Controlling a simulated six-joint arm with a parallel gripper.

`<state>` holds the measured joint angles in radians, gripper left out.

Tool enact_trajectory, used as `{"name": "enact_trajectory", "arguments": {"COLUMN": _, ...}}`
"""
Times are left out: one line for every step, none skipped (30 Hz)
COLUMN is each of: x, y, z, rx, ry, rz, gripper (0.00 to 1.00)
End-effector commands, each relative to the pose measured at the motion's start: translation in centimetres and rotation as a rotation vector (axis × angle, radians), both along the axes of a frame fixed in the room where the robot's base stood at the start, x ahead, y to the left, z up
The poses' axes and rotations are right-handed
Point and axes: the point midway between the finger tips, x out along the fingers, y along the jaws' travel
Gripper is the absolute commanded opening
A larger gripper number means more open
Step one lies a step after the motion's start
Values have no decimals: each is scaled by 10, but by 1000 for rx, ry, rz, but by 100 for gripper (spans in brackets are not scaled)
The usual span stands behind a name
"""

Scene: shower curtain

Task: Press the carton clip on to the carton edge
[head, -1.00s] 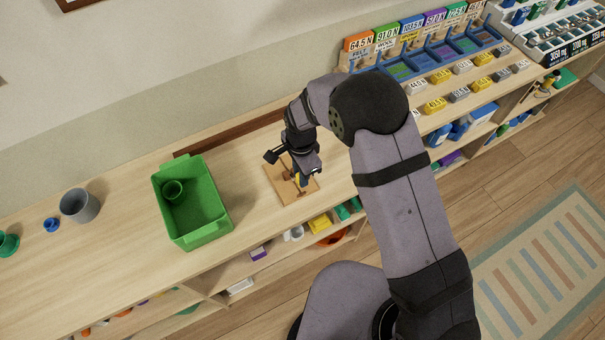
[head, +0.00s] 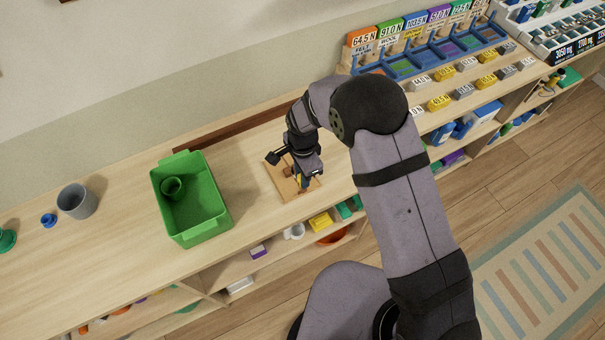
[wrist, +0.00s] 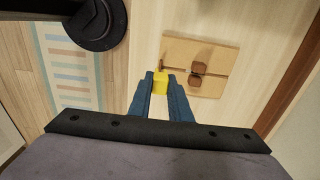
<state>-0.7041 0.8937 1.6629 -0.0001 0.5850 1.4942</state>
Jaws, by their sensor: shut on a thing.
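My gripper (wrist: 160,77) has blue fingers shut on a small yellow piece (wrist: 160,87), which I take to be the carton clip. In the head view my gripper (head: 303,181) is low over the near right part of a tan board (head: 280,182). The board also shows in the wrist view (wrist: 220,57), with two brown blocks (wrist: 198,68) and thin dark lines or slots on it. The yellow piece is at the board's edge in the wrist view; I cannot tell whether it touches. The carton edge is not clearly recognisable.
A grey cup (head: 77,201) is further left. Labelled trays (head: 430,52) and small blocks are at the right. Bare wood lies between bin and board.

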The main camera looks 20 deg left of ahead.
Motion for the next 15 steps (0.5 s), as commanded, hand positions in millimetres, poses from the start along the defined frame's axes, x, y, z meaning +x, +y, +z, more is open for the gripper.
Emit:
{"name": "enact_trajectory", "arguments": {"x": 0, "y": 0, "z": -8, "rx": 0, "ry": 0, "rz": 0, "gripper": 0}}
{"name": "enact_trajectory", "arguments": {"x": 0, "y": 0, "z": -10, "rx": -1, "ry": 1, "rz": 0, "gripper": 0}}
{"name": "enact_trajectory", "arguments": {"x": 0, "y": 0, "z": -13, "rx": -1, "ry": 1, "rz": 0, "gripper": 0}}
{"name": "enact_trajectory", "arguments": {"x": 0, "y": 0, "z": -15, "rx": -1, "ry": 1, "rz": 0, "gripper": 0}}
{"name": "enact_trajectory", "arguments": {"x": 0, "y": 0, "z": -17, "rx": -1, "ry": 1, "rz": 0, "gripper": 0}}
{"name": "enact_trajectory", "arguments": {"x": 0, "y": 0, "z": -20, "rx": -1, "ry": 1, "rz": 0, "gripper": 0}}
{"name": "enact_trajectory", "arguments": {"x": 0, "y": 0, "z": -21, "rx": -1, "ry": 1, "rz": 0, "gripper": 0}}
{"name": "enact_trajectory", "arguments": {"x": 0, "y": 0, "z": -23, "rx": -1, "ry": 1, "rz": 0, "gripper": 0}}
{"name": "enact_trajectory", "arguments": {"x": 0, "y": 0, "z": -24, "rx": -1, "ry": 1, "rz": 0, "gripper": 0}}
{"name": "enact_trajectory", "arguments": {"x": 0, "y": 0, "z": -25, "rx": -1, "ry": 1, "rz": 0, "gripper": 0}}
{"name": "enact_trajectory", "arguments": {"x": 0, "y": 0, "z": -26, "rx": 0, "ry": 0, "rz": 0, "gripper": 0}}
{"name": "enact_trajectory", "arguments": {"x": 0, "y": 0, "z": -27, "rx": 0, "ry": 0, "rz": 0, "gripper": 0}}
{"name": "enact_trajectory", "arguments": {"x": 0, "y": 0, "z": -27, "rx": 0, "ry": 0, "rz": 0, "gripper": 0}}
{"name": "enact_trajectory", "arguments": {"x": 0, "y": 0, "z": -28, "rx": 0, "ry": 0, "rz": 0, "gripper": 0}}
{"name": "enact_trajectory", "arguments": {"x": 0, "y": 0, "z": -28, "rx": 0, "ry": 0, "rz": 0, "gripper": 0}}
